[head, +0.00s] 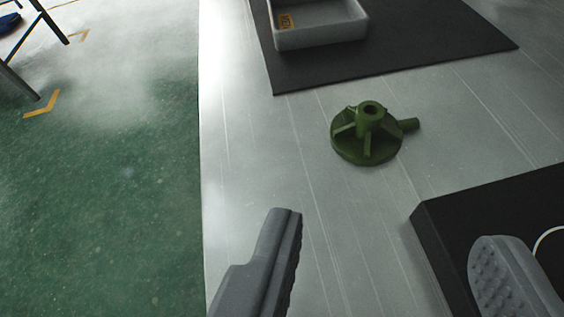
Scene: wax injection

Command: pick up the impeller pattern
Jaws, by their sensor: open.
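The impeller pattern (368,135) is a green round disc with upright vanes, a hollow centre hub and a short stub pointing right. It stands upright on the grey metal table (330,210), right of the picture's middle. My gripper (390,250) is open, with one finger at the lower middle and the other at the lower right. The gap between the fingers is empty. The pattern lies beyond the fingertips, apart from both. Nothing hides it.
A dark mat (420,60) with a white tray (320,37) on it lies behind the pattern. A black block or plate (460,220) with a white curved line sits at the lower right, partly behind a finger. The table's left edge drops to a green floor (100,220).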

